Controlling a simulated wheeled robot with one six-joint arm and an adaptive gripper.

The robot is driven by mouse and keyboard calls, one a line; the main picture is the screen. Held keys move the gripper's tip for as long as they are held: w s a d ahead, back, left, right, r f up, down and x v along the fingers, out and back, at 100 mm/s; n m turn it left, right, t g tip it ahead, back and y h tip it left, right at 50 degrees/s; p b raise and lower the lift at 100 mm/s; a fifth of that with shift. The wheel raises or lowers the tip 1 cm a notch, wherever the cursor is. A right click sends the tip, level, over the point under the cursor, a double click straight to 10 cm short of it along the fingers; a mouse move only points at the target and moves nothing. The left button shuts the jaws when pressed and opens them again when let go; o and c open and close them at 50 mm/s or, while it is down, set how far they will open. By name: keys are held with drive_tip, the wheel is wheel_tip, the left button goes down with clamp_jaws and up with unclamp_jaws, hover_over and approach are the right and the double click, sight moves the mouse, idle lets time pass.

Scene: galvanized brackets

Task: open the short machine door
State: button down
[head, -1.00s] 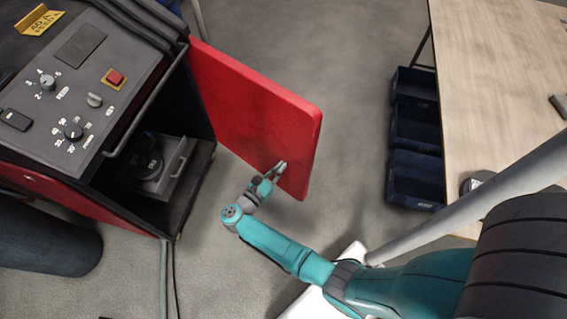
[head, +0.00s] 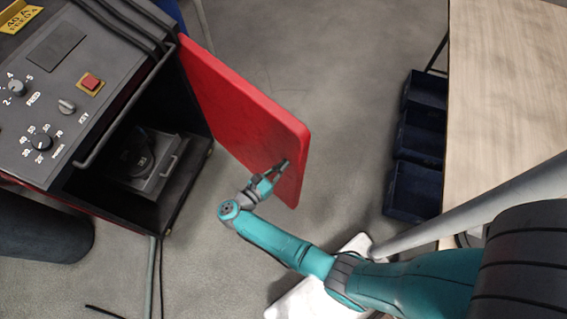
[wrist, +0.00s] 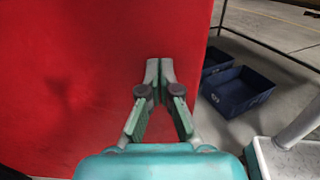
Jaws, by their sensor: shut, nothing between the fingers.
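The red machine door (head: 245,115) stands swung wide open from the dark machine (head: 110,110), hinged at its far side, with the inner compartment exposed. My gripper (head: 284,164) is at the inner face of the door, near its free lower edge. In the wrist view the shut fingertips (wrist: 159,66) meet with nothing between them, in front of the red door panel (wrist: 70,80). They look very close to the panel; I cannot tell whether they touch it. No handle shows on this face.
Dark blue bins (head: 412,190) stand on the floor beside a wooden-topped table (head: 505,80) on the right. A dark cylinder (head: 45,238) stands front left. A grey box-like unit (head: 148,165) sits inside the machine. Grey floor is clear between door and bins.

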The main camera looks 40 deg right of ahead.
idle(0.3)
drive_tip(key=w+d+n+t+y, duration=0.1)
drive_tip(key=w+d, duration=0.3)
drive_tip(key=d, duration=0.5)
drive_tip(key=w+d+n+t+y, duration=0.1)
drive_tip(key=w+d+n+t, duration=0.1)
drive_tip(key=d, duration=0.8)
drive_tip(key=w+d+n+t, duration=0.1)
drive_tip(key=w+d+t, duration=0.2)
drive_tip(key=d, duration=0.6)
drive_tip(key=shift+w+d+n+t+y, duration=0.2)
drive_tip(key=shift+w+n+t+y, duration=0.15)
drive_tip(key=shift+w, duration=1.05)
